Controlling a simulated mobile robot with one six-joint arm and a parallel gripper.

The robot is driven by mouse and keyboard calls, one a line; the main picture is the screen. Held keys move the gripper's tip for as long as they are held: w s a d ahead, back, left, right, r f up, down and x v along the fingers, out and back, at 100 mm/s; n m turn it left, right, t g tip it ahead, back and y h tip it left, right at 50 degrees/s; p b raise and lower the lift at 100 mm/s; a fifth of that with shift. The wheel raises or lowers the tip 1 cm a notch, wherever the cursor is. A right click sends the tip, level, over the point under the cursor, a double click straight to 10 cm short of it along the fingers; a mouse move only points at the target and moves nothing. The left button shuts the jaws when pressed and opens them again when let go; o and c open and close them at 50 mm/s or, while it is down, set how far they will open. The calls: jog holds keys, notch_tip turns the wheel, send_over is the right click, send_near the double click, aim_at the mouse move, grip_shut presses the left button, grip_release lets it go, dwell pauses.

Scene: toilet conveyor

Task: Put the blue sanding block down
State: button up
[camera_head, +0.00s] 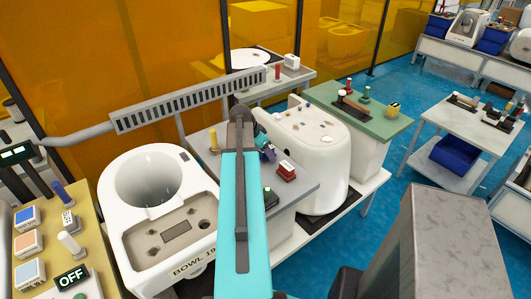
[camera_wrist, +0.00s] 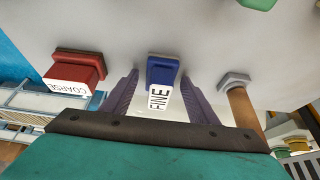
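The blue sanding block (camera_wrist: 162,73), with a white face marked FINE, is between the two fingers of my gripper (camera_wrist: 160,84) in the wrist view. Gaps show between the block and both fingers, so the gripper is open around it. The block appears to rest on the grey tabletop (camera_wrist: 110,35). In the head view my gripper (camera_head: 267,152) is low over the grey table (camera_head: 302,184), just left of the red block, and the arm hides part of the table. The blue block is hard to make out there.
A red block (camera_wrist: 76,70) marked COARSE stands to one side and also shows in the head view (camera_head: 287,171). A wooden-handled tool with a grey hexagonal end (camera_wrist: 236,82) is on the other side. A white toilet bowl (camera_head: 155,205) and white tank (camera_head: 318,150) flank the table.

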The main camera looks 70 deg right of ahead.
jog(key=shift+r, duration=0.2)
jog(key=b+v, duration=0.2)
jog(key=v, duration=1)
dwell(0.4)
jog(key=shift+s+f, duration=0.1)
dwell(0.7)
